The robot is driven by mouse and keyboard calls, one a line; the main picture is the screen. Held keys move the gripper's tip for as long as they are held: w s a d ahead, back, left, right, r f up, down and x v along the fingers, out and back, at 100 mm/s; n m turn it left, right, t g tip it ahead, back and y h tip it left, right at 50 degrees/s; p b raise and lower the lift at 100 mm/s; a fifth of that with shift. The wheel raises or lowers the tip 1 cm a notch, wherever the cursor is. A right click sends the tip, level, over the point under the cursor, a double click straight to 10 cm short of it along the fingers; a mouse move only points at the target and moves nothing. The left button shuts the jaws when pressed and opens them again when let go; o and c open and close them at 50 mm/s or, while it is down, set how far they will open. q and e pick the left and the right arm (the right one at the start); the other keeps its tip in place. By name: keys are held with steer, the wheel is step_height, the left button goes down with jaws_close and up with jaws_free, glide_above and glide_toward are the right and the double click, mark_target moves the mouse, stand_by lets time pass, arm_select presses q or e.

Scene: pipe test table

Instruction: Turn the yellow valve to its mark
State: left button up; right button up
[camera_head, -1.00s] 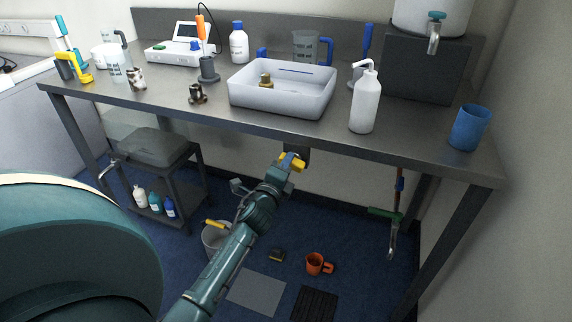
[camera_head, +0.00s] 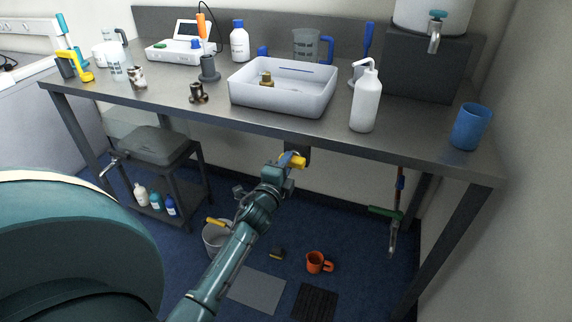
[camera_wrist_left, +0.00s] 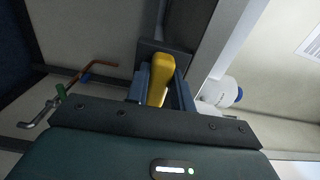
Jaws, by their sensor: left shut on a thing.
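The yellow valve handle (camera_head: 298,162) sits in front of a dark block under the front edge of the table. My left gripper (camera_head: 289,161) is shut on the handle, coming up from below. In the left wrist view the yellow handle (camera_wrist_left: 157,79) lies between the two fingers (camera_wrist_left: 160,92), with a dark plate behind it. I cannot make out the mark in either view. My right gripper is not in view.
The grey table (camera_head: 200,115) carries a white basin (camera_head: 282,88), a white squeeze bottle (camera_head: 366,100) and a blue cup (camera_head: 469,127). A pipe with a green lever (camera_head: 385,212) hangs at right. A bucket (camera_head: 216,240) and an orange mug (camera_head: 318,262) stand on the floor.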

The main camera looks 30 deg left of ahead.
arm_select(q)
steer(key=o, duration=1)
steer(key=v, duration=1.3)
steer(key=shift+s, duration=0.1)
steer(key=shift+f, duration=0.1)
